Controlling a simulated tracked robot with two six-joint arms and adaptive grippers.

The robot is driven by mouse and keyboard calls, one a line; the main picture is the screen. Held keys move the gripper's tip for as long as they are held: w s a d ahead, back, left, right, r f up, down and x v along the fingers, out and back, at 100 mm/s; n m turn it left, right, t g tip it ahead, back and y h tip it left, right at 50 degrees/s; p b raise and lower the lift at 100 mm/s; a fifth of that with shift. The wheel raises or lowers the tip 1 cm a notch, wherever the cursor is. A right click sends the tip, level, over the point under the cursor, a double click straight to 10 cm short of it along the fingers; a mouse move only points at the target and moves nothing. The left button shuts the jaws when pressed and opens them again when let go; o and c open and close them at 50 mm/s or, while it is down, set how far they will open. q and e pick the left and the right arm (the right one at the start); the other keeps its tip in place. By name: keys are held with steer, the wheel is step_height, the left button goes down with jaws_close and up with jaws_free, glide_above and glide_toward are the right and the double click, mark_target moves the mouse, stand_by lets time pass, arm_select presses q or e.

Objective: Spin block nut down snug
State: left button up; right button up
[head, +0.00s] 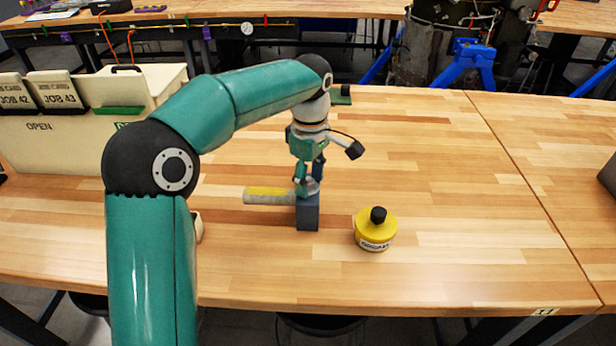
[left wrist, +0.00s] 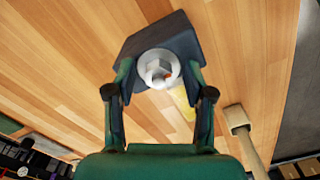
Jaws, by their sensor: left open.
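A dark blue-grey block (head: 308,214) stands on the wooden bench, and it also shows in the left wrist view (left wrist: 184,42). A round, silvery flanged nut (left wrist: 154,64) sits on its top face with a stud end in its middle. My left gripper (head: 308,184) points down over the block. In the left wrist view its open fingers (left wrist: 158,78) stand one on each side of the nut. I cannot tell whether they touch it or whether the nut's underside meets the block. My right gripper is not in view.
A yellow-and-white bar (head: 265,195) lies left of the block. A yellow bottle with a black cap (head: 375,232) stands to its right. A wooden-handled tool (left wrist: 240,125) lies nearby. A cream box (head: 60,145) with job cards stands at the left. The bench's right side is mostly clear.

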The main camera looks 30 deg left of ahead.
arm_select(q)
steer(key=c, duration=1)
steer(key=shift+a, duration=0.2)
jaws_close()
steer(key=shift+d, duration=0.15)
